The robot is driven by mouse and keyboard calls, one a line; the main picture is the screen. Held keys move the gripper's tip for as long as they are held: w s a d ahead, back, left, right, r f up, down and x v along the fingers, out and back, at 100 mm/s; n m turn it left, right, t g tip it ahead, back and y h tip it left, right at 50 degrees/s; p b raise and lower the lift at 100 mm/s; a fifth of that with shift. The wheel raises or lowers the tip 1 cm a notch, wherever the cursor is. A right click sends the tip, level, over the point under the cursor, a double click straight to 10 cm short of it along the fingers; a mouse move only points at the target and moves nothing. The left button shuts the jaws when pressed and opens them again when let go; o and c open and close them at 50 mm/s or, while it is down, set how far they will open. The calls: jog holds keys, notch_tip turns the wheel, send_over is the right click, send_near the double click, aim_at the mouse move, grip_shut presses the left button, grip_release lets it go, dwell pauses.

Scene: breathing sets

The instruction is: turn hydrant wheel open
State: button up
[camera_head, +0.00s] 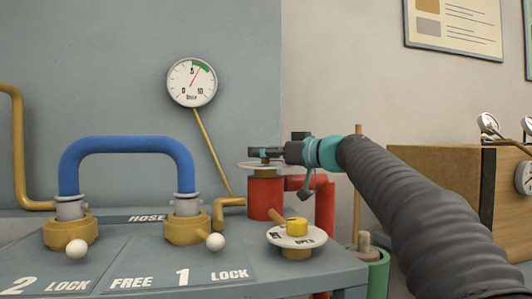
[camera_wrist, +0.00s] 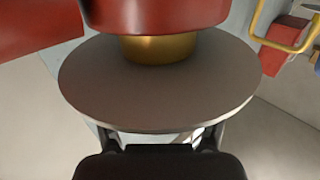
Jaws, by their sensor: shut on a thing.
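The hydrant wheel (camera_head: 247,167) is a flat pale disc on top of the red hydrant (camera_head: 264,197). In the wrist view the wheel (camera_wrist: 160,90) is a wide grey disc, with a brass stem (camera_wrist: 158,49) and the red hydrant body (camera_wrist: 155,14) beyond it. My gripper (camera_head: 262,153) is at the wheel, reaching in from the right. In the wrist view my gripper (camera_wrist: 160,139) has its two fingers apart at the disc's near rim, shut on the wheel. The fingertips are partly hidden behind the disc.
A white dial with a yellow knob (camera_head: 297,226) stands in front of the hydrant. A blue hose (camera_head: 125,147) joins two brass fittings at the left of the grey bench (camera_head: 330,264). A gauge (camera_head: 192,82) hangs behind. A wooden cabinet (camera_head: 440,175) stands at right.

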jog(key=shift+w, duration=0.1)
jog(key=shift+n+g+y, duration=0.6)
jog(key=shift+n+g, duration=0.2)
jog(key=shift+g, duration=0.3)
jog(key=n+g+p, duration=0.1)
jog(key=n+g+y+p, duration=0.1)
jog(key=g, duration=0.1)
jog(key=g+p, duration=0.1)
jog(key=shift+w+r+n+p, duration=0.1)
jog(key=shift+r+n+p, duration=0.2)
jog(key=shift+n, duration=0.1)
jog(key=n+g+p, duration=0.2)
jog(key=g+p, duration=0.1)
jog(key=shift+y, duration=0.4)
jog(key=shift+f+n+g+p, duration=0.15)
jog(key=shift+n+g+p, duration=0.45)
jog(key=shift+g+p, duration=0.35)
jog(key=shift+f+g, duration=0.15)
jog(key=shift+g, duration=0.2)
jog(key=o, duration=1.2)
